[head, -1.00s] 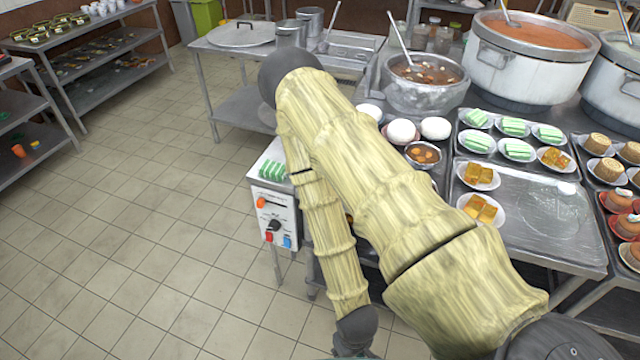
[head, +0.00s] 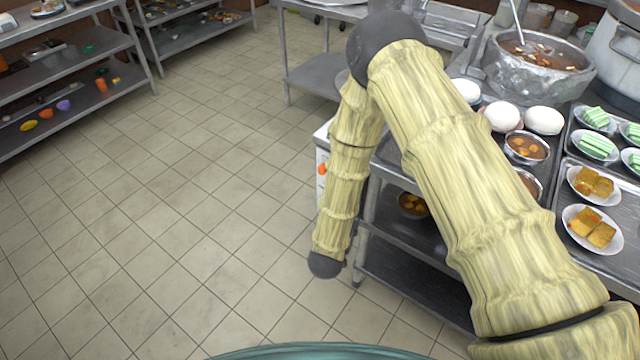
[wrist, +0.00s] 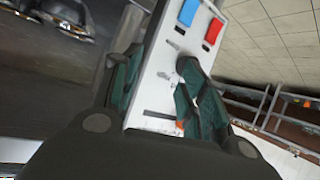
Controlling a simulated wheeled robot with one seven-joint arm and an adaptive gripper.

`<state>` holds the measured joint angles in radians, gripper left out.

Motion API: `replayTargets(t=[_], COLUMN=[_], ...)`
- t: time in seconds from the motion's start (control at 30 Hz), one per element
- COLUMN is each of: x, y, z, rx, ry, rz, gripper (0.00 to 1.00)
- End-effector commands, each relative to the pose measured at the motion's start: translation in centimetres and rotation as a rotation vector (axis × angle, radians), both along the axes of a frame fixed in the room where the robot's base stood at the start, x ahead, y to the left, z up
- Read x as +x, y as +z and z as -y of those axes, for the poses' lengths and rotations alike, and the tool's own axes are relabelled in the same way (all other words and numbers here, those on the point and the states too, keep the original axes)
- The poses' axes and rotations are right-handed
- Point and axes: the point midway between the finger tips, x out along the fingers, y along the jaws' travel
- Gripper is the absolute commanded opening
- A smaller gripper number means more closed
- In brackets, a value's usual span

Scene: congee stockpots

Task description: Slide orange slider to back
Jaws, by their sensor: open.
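The orange slider (head: 322,168) shows as a small patch on the front of the white control box (head: 322,150), which is mostly hidden behind my arm in the head view. In the wrist view, the white panel (wrist: 160,85) runs between my gripper's (wrist: 156,78) two dark green fingers. A bit of the orange slider (wrist: 180,124) shows beside the right finger, near a dark slot, partly covered. My gripper is open, with one finger at each side of the panel. I cannot tell whether a finger touches the slider.
A blue button (wrist: 188,12) and a red button (wrist: 213,30) sit on the panel. A steel table with bowls, buns (head: 502,117) and plates stands right of the box. Shelves (head: 75,85) stand at the left. The tiled floor (head: 170,220) between is clear.

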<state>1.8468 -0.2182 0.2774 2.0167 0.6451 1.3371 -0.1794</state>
Motion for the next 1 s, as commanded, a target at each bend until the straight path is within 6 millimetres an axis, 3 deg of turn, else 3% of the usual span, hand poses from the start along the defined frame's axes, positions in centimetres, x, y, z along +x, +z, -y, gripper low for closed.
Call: replayTargets(t=[0.03,0.1,0.2,0.33,0.47,0.67,1.0], x=[2.0,3.9,5.6,6.2,6.1,6.3,10.2], y=[-0.3,1.0,2.9,4.9,6.3,7.2,7.1], z=[-2.2,-4.6,-7.8,-11.0,-12.9,-13.4,-10.4], rx=[-0.013,-0.036,-0.067,-0.099,-0.121,-0.133,-0.133], ry=[-0.027,-0.077,-0.153,-0.243,-0.302,-0.334,-0.336], rz=[0.082,0.184,0.305,0.411,0.466,0.49,0.488], gripper=[0.43,0.43,0.43,0.43,0.43,0.43,0.43])
